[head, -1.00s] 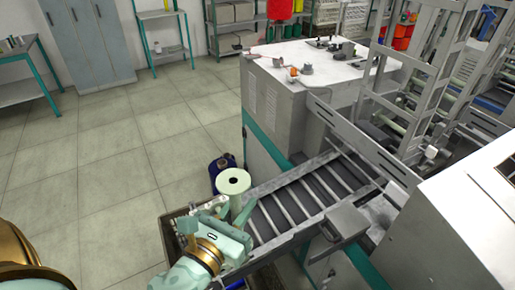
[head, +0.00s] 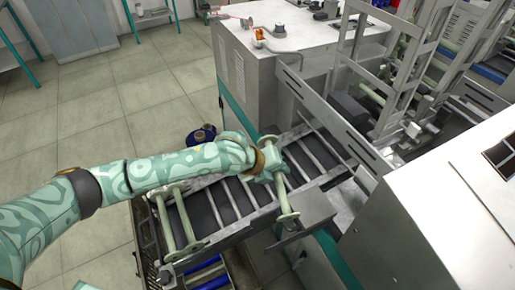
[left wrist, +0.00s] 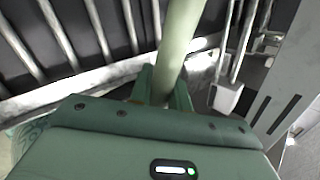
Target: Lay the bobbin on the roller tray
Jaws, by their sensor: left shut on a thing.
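The pale green bobbin (head: 284,196) has a thin shaft and a round flange at each end. In the head view it lies lengthwise across the roller tray (head: 238,233), near the tray's right part. I cannot tell whether it touches the rollers or hangs just above them. My left gripper (head: 270,168) is shut on its shaft, nearer the far flange. My right gripper is not in view.
Other pale green bobbin parts (head: 185,215) show at the tray's left end, above a crate (head: 146,240). A grey plate (head: 305,207) stands close right of the held bobbin. A white machine housing (head: 435,215) is at the right. A blue spool (head: 203,136) stands behind.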

